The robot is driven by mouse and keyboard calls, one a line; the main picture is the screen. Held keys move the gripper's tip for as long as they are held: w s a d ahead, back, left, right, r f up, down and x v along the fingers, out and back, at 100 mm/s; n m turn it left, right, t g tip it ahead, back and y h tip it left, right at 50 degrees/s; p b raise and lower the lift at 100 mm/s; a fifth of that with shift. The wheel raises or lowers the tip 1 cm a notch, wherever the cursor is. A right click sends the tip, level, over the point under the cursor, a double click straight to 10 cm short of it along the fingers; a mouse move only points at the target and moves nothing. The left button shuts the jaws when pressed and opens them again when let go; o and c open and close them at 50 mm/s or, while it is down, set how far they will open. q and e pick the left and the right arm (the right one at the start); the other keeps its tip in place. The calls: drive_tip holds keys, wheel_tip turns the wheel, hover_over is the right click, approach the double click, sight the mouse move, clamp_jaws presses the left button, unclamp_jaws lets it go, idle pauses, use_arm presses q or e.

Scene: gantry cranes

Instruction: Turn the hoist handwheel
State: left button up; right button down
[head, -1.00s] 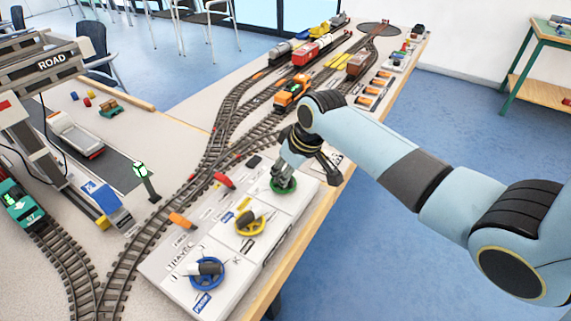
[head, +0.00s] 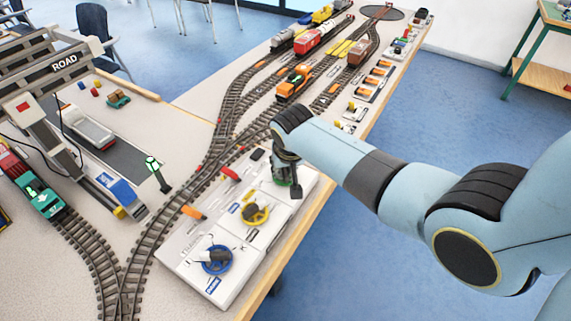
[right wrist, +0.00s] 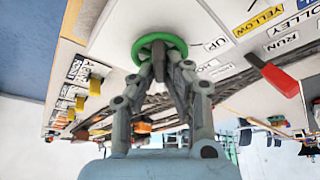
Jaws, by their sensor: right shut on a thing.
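The green handwheel (right wrist: 147,41) is at the top of the right wrist view, mounted on a white control panel with an "UP" label beside it. In the head view the green handwheel (head: 282,182) is mostly hidden beneath my right gripper (head: 288,180). In the right wrist view my right gripper (right wrist: 172,62) reaches the wheel with its fingers closed together on it. The exact contact on the rim or hub is hard to see. My left gripper is in neither view.
The panel also has a yellow handwheel (head: 254,215), a blue handwheel (head: 216,260) and a red lever (right wrist: 274,75). Tracks (head: 150,240) run left of it. A grey gantry crane (head: 50,110) stands at the left. The table's right edge is close.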

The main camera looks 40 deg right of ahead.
drive_tip(key=shift+w, duration=0.1)
idle(0.3)
drive_tip(key=c, duration=1.4)
unclamp_jaws()
drive_tip(key=shift+o, duration=0.2)
drive_tip(key=v, duration=1.2)
